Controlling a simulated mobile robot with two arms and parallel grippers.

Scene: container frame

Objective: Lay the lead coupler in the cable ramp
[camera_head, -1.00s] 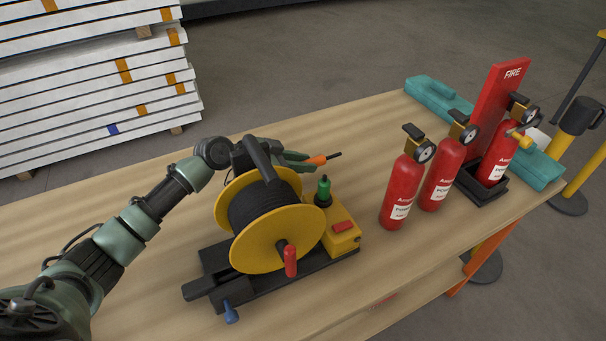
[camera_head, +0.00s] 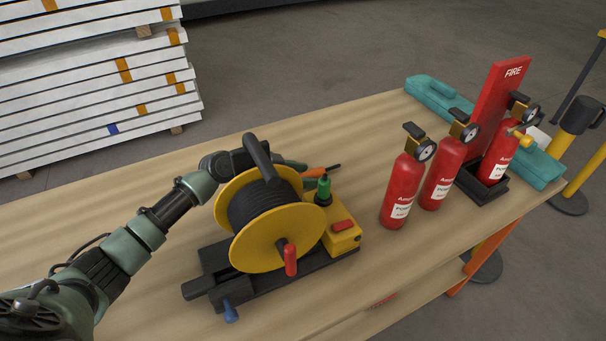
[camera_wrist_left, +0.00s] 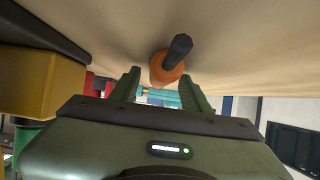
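The lead coupler (camera_head: 315,171), an orange body with a black tip, lies behind the cable reel (camera_head: 268,220) in the head view, its tip pointing right. My left gripper (camera_head: 299,168) is shut on it and holds it low near the table. In the left wrist view the coupler (camera_wrist_left: 166,72) shows at the tips of my left gripper (camera_wrist_left: 161,75), tabletop beyond it. The reel hides part of my left gripper and the table under it. I cannot make out the cable ramp for sure. My right gripper is out of view.
A yellow box (camera_head: 343,240) with a green plug stands on the reel's right. Several red extinguishers (camera_head: 401,192), a red FIRE panel (camera_head: 494,105) and a teal case (camera_head: 432,91) stand farther right. The tabletop (camera_head: 345,140) behind the reel is mostly clear.

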